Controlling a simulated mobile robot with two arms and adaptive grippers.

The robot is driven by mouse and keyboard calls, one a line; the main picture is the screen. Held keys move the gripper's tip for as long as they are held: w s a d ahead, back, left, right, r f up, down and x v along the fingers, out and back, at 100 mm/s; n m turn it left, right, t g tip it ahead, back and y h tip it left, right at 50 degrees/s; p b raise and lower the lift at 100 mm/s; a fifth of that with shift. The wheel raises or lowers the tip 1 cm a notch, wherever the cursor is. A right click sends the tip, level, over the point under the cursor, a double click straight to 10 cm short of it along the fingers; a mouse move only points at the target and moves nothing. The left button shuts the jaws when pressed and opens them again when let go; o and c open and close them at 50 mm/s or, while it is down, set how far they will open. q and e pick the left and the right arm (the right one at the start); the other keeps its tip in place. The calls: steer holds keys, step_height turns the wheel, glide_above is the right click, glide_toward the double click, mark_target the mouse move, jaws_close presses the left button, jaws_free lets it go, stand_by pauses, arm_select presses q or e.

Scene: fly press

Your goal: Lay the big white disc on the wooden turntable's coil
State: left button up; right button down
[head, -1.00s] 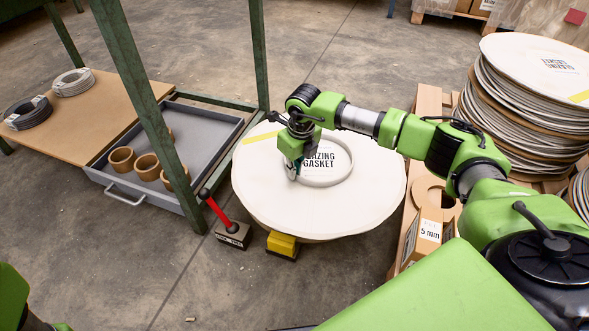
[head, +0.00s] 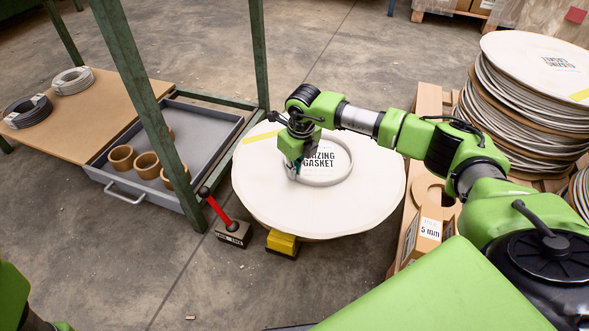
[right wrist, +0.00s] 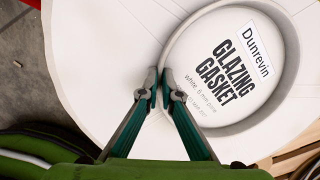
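The big white disc (head: 350,209) lies flat at the centre of the head view, with a black "Glazing Gasket" print and a raised white ring around it. It also fills much of the right wrist view (right wrist: 110,50). My right gripper (right wrist: 159,84) is at the ring's left edge, its two fingertips close together on either side of the thin ring wall. In the head view, the right gripper (head: 294,168) reaches down onto the same edge. The turntable and coil are hidden under the disc. I cannot tell whether the disc rests on them. My left gripper is out of view.
A yellow block (head: 282,243) and a red-handled lever (head: 217,209) stand at the disc's front left. A grey drawer (head: 206,130) with brown rings and a green frame stand left.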

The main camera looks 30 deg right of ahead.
steer(key=shift+f, duration=0.4)
stand_by(0.3)
steer(key=c, duration=2.2)
jaws_free()
steer(key=shift+o, duration=0.5)
steer(key=o, duration=0.4)
steer(key=shift+r, duration=0.1)
